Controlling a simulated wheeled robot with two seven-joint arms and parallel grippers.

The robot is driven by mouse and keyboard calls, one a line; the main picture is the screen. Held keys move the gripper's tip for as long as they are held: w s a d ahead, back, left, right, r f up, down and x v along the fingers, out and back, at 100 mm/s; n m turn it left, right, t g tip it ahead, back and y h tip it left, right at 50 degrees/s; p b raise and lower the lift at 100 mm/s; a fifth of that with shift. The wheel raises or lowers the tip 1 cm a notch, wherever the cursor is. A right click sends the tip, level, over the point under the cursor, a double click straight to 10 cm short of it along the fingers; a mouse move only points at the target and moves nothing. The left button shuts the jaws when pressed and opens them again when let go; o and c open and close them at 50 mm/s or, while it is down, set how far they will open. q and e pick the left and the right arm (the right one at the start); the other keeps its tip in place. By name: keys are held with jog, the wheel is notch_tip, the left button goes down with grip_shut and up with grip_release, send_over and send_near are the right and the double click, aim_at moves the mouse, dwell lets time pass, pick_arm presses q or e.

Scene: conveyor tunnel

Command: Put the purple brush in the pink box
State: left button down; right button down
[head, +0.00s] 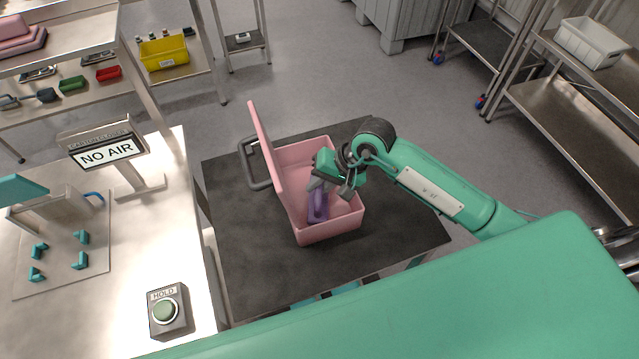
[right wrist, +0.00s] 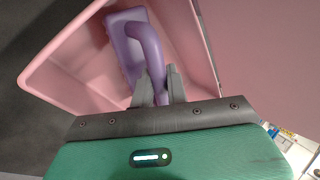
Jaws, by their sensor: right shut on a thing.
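The pink box (head: 334,227) stands on a dark table with its lid (head: 267,155) raised on the left side. The purple brush (head: 317,205) is within the box opening, at its near part. My right gripper (head: 318,184) reaches in from the right over the box and is shut on the brush. In the right wrist view the gripper fingers (right wrist: 159,88) hold the brush's curved handle (right wrist: 148,48), with the pink walls around it. I cannot tell whether the brush touches the box floor. My left gripper is not in view.
The dark table top (head: 400,235) is clear around the box. A bright steel bench on the left carries a NO AIR sign (head: 106,152), a HOLD button (head: 165,311) and small teal blocks. Shelves stand at the back left and at the right.

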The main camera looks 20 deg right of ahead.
jog(key=shift+f, duration=0.35)
jog(key=shift+f+b, duration=0.2)
jog(key=shift+b, duration=0.1)
jog(key=c, duration=1.4)
grip_release()
jog(key=shift+r, duration=0.2)
jog(key=shift+b+v, duration=1.5)
jog(key=shift+v, duration=4.55)
